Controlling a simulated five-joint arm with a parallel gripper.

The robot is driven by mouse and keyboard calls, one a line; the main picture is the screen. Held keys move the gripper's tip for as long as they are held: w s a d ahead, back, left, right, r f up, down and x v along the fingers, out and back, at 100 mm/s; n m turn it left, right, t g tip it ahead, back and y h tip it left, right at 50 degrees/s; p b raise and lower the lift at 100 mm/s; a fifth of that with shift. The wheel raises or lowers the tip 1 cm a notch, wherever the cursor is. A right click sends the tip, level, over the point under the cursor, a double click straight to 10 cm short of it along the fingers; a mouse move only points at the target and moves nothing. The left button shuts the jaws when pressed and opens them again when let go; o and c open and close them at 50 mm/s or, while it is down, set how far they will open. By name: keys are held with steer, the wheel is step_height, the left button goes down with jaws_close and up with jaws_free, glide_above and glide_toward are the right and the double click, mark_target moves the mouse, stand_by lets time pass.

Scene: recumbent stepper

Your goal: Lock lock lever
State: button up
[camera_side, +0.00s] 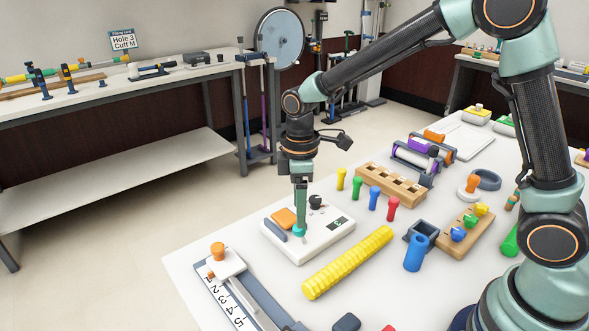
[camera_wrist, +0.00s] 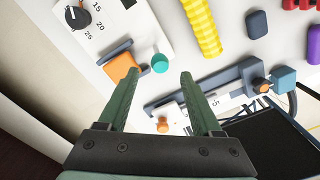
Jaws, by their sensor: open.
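A white box (camera_side: 318,238) carries an orange pad (camera_side: 285,218), a dark bar, a black dial (camera_side: 316,201) and a teal knob (camera_side: 298,230). My gripper (camera_side: 300,226) points down at the teal knob. In the wrist view my gripper (camera_wrist: 160,74) is open, with the teal knob (camera_wrist: 160,63) between and just past its fingertips. Contact cannot be told. To the front left, a numbered rail (camera_side: 262,290) bears a white carriage (camera_side: 226,264) with an orange knob (camera_side: 217,250). No part is labelled as the lock lever, so I cannot tell which it is.
A ribbed yellow rod (camera_side: 347,262) lies right of the white box. Several coloured pegs and a wooden peg block (camera_side: 391,186) stand behind it. A blue cylinder (camera_side: 415,252) is farther right. The table's left edge is close to the box.

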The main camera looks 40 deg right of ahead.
mark_target(299, 231)
step_height(299, 231, down, 7)
steer(key=shift+r, duration=0.1)
stand_by(0.3)
